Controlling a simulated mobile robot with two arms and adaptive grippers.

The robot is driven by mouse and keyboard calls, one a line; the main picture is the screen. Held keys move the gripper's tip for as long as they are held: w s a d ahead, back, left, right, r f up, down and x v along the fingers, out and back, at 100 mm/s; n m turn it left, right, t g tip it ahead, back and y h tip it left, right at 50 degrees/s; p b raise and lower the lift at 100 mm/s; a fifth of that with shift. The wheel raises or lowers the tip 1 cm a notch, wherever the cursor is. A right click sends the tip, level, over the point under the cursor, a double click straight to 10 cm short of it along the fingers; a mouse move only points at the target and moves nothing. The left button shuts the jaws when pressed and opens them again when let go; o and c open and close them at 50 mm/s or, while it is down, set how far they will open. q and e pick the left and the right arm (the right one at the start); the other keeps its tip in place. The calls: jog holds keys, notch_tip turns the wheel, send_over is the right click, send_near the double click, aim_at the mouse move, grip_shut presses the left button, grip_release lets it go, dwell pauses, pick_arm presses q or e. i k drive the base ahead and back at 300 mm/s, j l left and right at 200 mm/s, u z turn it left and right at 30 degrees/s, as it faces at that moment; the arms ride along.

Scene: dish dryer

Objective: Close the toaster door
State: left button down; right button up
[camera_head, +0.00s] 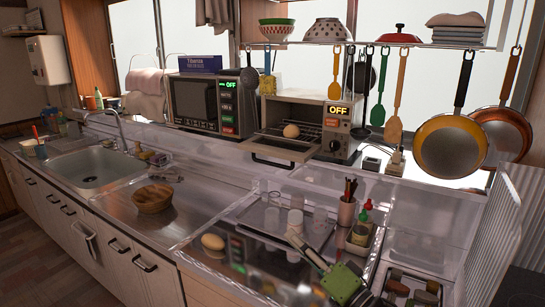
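The toaster oven (341,146) stands on the raised shelf by the window, to the right of the microwave. Its door (282,149) is open, folded down and out to the front, and a round brown bun-like item (291,131) shows at the opening. My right gripper (298,243) is low in the picture, over the counter in front of the toaster and well apart from its door. Its fingers show small and edge-on, so I cannot tell whether they are open. My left gripper is not in view.
A microwave (198,105) stands left of the toaster. Pans (450,146) and utensils hang from the rack (380,44) above and to the right. A utensil cup (346,212), bottles and glasses stand between my gripper and the toaster. A wooden bowl (152,198) sits on the left counter.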

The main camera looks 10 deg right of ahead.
aim_at(288, 150)
jog(key=i+l, duration=0.25)
jog(key=i, duration=0.2)
jog(key=i+l, duration=0.2)
jog(key=i, duration=0.3)
